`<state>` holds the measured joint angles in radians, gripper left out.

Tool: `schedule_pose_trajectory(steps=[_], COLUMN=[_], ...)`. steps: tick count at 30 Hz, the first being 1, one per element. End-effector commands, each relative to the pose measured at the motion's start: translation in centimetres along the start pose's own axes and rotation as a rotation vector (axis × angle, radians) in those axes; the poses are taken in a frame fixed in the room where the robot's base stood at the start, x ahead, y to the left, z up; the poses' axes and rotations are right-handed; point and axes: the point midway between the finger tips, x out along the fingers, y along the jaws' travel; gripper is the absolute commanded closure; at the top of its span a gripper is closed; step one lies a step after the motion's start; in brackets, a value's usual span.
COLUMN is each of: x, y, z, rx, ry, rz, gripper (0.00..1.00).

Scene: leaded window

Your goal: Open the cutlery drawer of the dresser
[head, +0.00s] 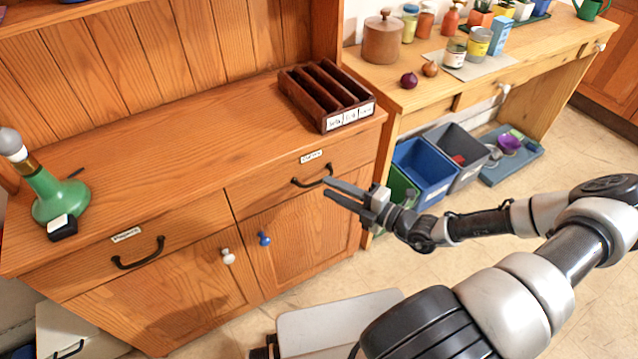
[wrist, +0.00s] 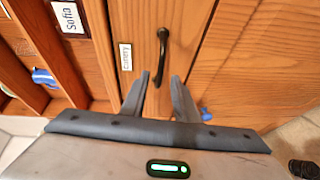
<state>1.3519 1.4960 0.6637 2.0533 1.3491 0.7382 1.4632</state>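The wooden dresser (head: 150,170) has two drawers side by side, both closed. The right one is the cutlery drawer (head: 262,192), with a white label (head: 311,157) and a dark bow handle (head: 312,177). In the wrist view its label (wrist: 126,57) reads "Cutlery" and its handle (wrist: 162,57) lies just beyond my fingertips, roughly in line with the gap between them. My gripper (head: 328,188) is open and empty in front of this drawer, close to the handle. In the wrist view, my gripper (wrist: 160,76) shows its two fingers apart, with no visible contact with the handle.
The left drawer has its own handle (head: 138,253). Cupboard doors below carry a white knob (head: 228,257) and a blue knob (head: 264,239). A green lamp-like object (head: 55,195) and a dark divided box (head: 300,95) stand on top. Bins (head: 425,165) stand right of the dresser.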

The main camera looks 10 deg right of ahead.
Motion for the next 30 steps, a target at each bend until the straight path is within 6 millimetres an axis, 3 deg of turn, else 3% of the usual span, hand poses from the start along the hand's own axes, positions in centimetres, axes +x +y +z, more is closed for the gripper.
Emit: schedule_pose_trajectory(steps=[3,9,20,25,30], x=[2.3,4.6,5.1,5.1,5.1], y=[-0.1,-0.1,0.0,0.0,0.0], z=[-0.1,0.0,0.0,0.0,0.0], rx=[0.001,0.000,-0.001,-0.001,-0.001], ry=[0.002,0.000,0.000,0.000,0.000], rz=[0.002,0.000,-0.001,-0.001,-0.001], gripper=[0.73,0.73,0.73,0.98,1.00])
